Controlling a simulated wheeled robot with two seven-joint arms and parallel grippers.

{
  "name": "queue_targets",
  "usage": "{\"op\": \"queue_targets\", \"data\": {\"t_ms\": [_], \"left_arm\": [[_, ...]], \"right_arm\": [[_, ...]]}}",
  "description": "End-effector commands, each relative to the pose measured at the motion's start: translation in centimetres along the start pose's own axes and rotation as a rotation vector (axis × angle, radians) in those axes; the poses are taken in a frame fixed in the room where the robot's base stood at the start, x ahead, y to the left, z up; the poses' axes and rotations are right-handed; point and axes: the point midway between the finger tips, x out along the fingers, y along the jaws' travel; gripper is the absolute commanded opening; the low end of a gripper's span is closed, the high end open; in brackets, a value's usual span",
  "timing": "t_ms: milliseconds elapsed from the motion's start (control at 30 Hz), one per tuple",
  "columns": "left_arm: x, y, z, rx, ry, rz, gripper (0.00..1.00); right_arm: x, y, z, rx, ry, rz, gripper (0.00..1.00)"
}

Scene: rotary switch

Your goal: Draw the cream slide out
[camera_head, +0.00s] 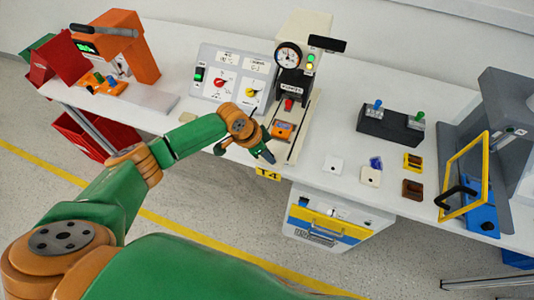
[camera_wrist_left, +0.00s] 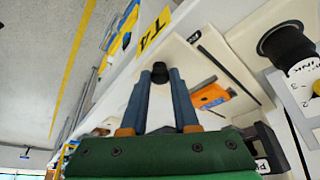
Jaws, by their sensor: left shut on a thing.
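The cream slide (camera_head: 297,146) lies at the foot of the cream press station (camera_head: 303,31), at the table's front edge. An orange piece (camera_head: 283,129) sits on it, and shows in the left wrist view (camera_wrist_left: 210,96) too. My left gripper (camera_head: 264,155) is at the front end of the slide, above the table edge. In the left wrist view, its blue fingers (camera_wrist_left: 160,78) are shut on a black knob (camera_wrist_left: 160,70), which looks like the slide's handle. The knob is largely hidden in the head view. My right gripper is in neither view.
A grey control panel (camera_head: 232,79) stands left of the press. A black block with blue and green knobs (camera_head: 392,126) and small parts lie to the right. A yellow-framed door (camera_head: 464,176) is at far right. A drawer cabinet (camera_head: 328,222) stands below. Free floor lies in front.

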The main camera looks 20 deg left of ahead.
Motion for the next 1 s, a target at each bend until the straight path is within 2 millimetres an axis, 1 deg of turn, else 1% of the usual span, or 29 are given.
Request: {"op": "queue_targets", "data": {"t_ms": [100,133,167,200,233,500,567,800,900,1000], "left_arm": [[0.2,0.3,0.2,-0.001,-0.007,0.008,0.0],[0.2,0.3,0.2,-0.001,-0.007,0.008,0.34],[0.2,0.3,0.2,-0.001,-0.007,0.008,0.42],[0.2,0.3,0.2,-0.001,-0.007,0.007,0.53],[0.2,0.2,0.2,-0.001,-0.007,0.007,0.59],[0.1,0.1,0.2,-0.001,-0.005,0.004,0.59],[-0.4,0.1,0.1,0.0,-0.004,0.004,0.59],[-5.2,0.1,0.2,0.003,-0.004,0.001,0.59],[-6.5,0.2,0.2,0.001,-0.004,0.002,0.59],[-7.0,0.2,0.2,0.001,-0.005,0.004,0.59]], "right_arm": [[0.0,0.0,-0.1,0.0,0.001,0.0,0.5],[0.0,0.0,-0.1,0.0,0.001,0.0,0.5],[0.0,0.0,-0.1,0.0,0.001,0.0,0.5],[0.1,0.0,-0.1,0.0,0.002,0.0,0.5],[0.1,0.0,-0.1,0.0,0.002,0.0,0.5],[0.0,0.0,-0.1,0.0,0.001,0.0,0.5],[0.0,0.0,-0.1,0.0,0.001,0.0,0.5],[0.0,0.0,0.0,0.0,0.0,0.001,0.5],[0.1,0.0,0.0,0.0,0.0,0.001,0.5],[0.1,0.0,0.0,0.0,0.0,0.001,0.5]]}}
